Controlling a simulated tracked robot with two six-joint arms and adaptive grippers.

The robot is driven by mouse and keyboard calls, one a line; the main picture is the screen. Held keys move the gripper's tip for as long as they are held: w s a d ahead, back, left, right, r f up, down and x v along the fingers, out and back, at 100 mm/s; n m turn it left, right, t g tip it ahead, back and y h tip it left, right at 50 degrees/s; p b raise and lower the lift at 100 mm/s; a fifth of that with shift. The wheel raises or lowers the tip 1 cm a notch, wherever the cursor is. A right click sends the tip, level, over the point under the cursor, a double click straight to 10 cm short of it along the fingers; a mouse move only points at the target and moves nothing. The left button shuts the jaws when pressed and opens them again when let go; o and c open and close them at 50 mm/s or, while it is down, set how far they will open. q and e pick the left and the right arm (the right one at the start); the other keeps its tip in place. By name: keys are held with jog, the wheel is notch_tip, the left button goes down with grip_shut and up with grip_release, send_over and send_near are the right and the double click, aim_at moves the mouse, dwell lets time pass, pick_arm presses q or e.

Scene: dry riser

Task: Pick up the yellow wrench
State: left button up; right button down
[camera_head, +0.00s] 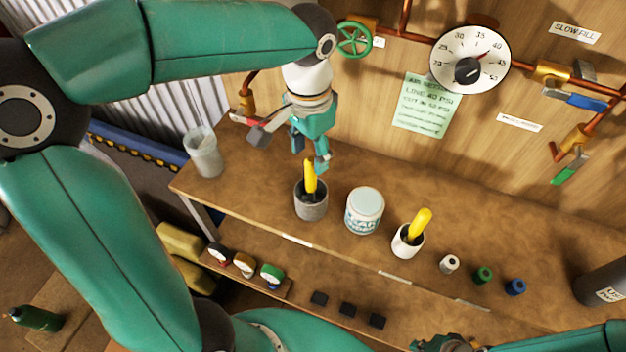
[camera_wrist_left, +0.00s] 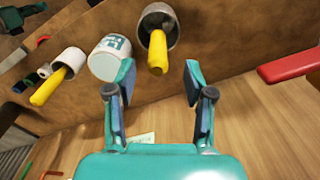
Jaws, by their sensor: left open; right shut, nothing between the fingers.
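A yellow-handled tool (camera_head: 309,177) stands upright in a grey cup (camera_head: 311,208) on the bench. A second yellow-handled tool (camera_head: 419,222) leans in a white cup (camera_head: 402,246) further right. Only the handles show, so I cannot tell which is the wrench. My left gripper (camera_head: 309,152) is open and empty, pointing down just above the grey cup's handle. In the left wrist view that handle (camera_wrist_left: 157,55) lies ahead, between the lines of the open fingers (camera_wrist_left: 157,84). My right gripper (camera_head: 446,343) is at the bottom edge, shut and empty, partly cut off.
A white labelled jar (camera_head: 364,212) stands between the two cups. A clear beaker (camera_head: 204,152) is at the bench's left end. Small white, green and blue cylinders (camera_head: 483,275) stand at right. Copper pipes, a dial (camera_head: 469,59) and valves line the wall behind.

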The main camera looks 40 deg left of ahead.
aim_at(310, 177)
pick_arm(q)
notch_tip(310, 177, down, 4)
jog(key=shift+d+f, duration=0.1)
jog(key=shift+f, duration=0.1)
jog(key=shift+c, duration=0.2)
grip_shut()
